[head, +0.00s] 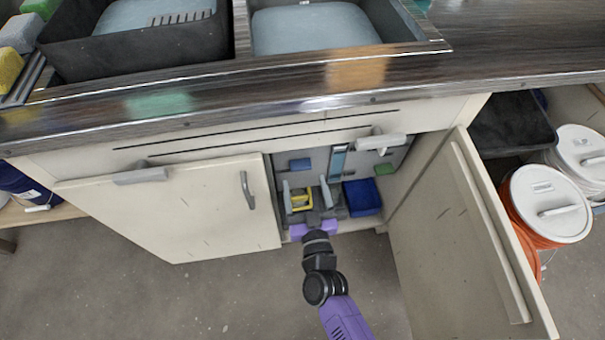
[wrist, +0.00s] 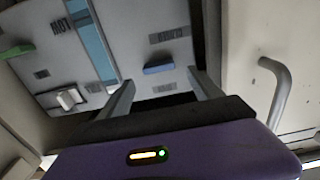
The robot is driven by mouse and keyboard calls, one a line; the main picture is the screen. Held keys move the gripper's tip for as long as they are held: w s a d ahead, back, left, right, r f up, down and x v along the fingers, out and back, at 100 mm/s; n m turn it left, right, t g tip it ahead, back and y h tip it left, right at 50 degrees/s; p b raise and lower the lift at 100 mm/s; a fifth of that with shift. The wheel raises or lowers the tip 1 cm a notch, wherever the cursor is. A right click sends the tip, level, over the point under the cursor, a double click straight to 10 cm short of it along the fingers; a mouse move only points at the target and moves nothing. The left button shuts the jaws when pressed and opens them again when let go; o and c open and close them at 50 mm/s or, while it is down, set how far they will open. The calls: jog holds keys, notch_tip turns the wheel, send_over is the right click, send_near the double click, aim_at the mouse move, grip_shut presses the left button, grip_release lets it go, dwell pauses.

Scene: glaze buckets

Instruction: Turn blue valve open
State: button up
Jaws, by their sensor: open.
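The blue valve (head: 300,164) is a small blue handle on the grey back panel inside the open cabinet under the sink. In the wrist view the blue valve (wrist: 158,68) lies crosswise, ahead of and between my two fingers. My gripper (head: 306,191) reaches into the cabinet opening, below the valve in the head view. Its fingers (wrist: 162,84) are spread and hold nothing. A gap to the valve seems to remain, but its depth is hard to tell.
A green handle (head: 385,169) and a pale blue strip (head: 338,160) are on the same panel. A blue bin (head: 361,197) stands right of my gripper. The right door (head: 470,240) is swung open; the left door (head: 185,210) is shut. A white-lidded bucket (head: 548,203) stands at the right.

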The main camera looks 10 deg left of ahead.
aim_at(302, 169)
jog(key=shift+b+x, duration=0.5)
jog(key=shift+x, duration=1.65)
jog(key=shift+c, duration=0.2)
jog(key=c, duration=1.3)
jog(key=shift+c, duration=0.2)
